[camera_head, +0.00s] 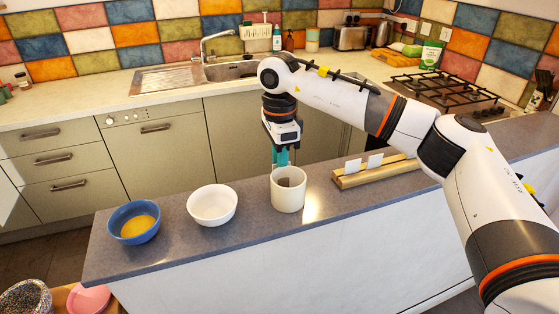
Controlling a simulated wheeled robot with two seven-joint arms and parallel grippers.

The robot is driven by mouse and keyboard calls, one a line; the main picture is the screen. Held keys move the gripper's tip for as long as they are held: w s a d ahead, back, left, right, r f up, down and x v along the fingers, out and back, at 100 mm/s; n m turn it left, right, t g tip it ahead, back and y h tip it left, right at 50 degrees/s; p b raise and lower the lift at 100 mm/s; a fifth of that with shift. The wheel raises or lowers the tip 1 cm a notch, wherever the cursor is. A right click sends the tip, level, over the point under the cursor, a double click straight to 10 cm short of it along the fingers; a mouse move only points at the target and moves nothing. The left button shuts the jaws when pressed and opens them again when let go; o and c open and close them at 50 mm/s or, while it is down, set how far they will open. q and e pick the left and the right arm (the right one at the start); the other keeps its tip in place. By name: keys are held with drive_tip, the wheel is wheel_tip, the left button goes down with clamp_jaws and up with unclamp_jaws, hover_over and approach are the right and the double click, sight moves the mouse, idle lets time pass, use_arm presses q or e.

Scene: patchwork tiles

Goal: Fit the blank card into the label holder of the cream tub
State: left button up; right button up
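The cream tub (288,199) stands upright near the front edge of the grey counter; something brownish shows inside its mouth. I cannot make out a label holder on the side facing me. Two white cards (353,169) (375,161) stand in a wooden rack (382,173) right of the tub; whether they are blank is too small to tell. My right gripper (281,165) points down with teal fingers just behind the tub's rim. Its fingertips are partly hidden by the tub, and I cannot see whether it holds a card. My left gripper is out of view.
A white bowl (212,219) and a blue bowl (122,216) with yellow contents stand left of the tub. My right arm crosses above the rack. The sink (233,71) and hob (444,91) lie on the far worktop. The counter between bowl and tub is clear.

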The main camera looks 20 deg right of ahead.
wheel_tip(320, 180, up, 11)
drive_tip(key=b, duration=0.2)
drive_tip(key=shift+r, duration=0.2)
drive_tip(key=shift+f, duration=0.1)
